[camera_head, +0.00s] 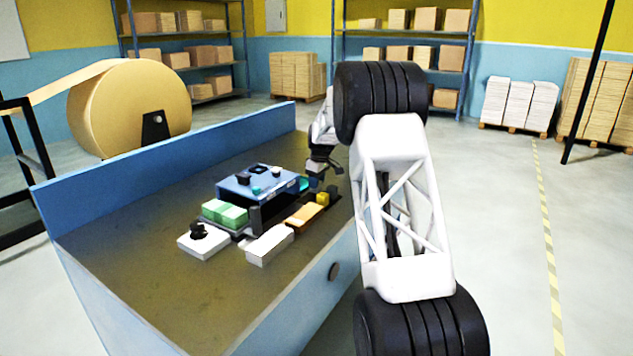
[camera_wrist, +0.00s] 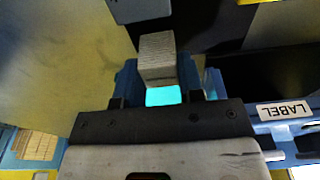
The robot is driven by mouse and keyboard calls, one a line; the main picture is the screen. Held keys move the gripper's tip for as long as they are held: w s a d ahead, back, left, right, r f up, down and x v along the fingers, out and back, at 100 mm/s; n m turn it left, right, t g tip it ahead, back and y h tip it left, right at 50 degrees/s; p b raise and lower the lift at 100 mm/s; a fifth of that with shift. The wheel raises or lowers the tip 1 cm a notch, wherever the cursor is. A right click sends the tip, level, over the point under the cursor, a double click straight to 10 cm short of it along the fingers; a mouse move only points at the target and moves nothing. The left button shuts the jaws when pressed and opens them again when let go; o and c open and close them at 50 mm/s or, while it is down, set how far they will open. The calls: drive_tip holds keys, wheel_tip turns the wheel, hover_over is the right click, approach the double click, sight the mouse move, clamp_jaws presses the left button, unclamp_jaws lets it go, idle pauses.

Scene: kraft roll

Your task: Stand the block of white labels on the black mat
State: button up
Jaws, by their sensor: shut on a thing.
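My gripper (camera_wrist: 157,82) has its blue fingers closed around a pale block with fine lines, which I take for the block of white labels (camera_wrist: 157,55). A bright cyan patch shows just below the block between the fingers; I cannot tell what it belongs to. In the head view my gripper (camera_head: 319,168) is at the far right of the blue organiser, over the bench. The held block is not clear there. A dark flat area in the wrist view (camera_wrist: 215,25) may be the black mat; its outline is cut off.
The blue organiser (camera_head: 262,190) stands on the bench (camera_head: 165,265). Green blocks (camera_head: 225,213), a white box with a black knob (camera_head: 203,243), a white block (camera_head: 270,244) and an orange block (camera_head: 304,216) surround it. A LABEL sign (camera_wrist: 285,110) shows beside my gripper. The bench's near left is clear.

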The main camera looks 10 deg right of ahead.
drive_tip(key=shift+f, duration=0.25)
idle(0.3)
drive_tip(key=o, duration=1)
drive_tip(key=shift+r, duration=0.15)
drive_tip(key=shift+s+d+r, duration=0.1)
drive_tip(key=shift+r, duration=1.15)
drive_tip(key=shift+s+d+r, duration=0.1)
drive_tip(key=shift+s+r, duration=0.05)
drive_tip(key=shift+r, duration=1.1)
drive_tip(key=shift+s+d+r, duration=0.1)
drive_tip(key=shift+r, duration=1.15)
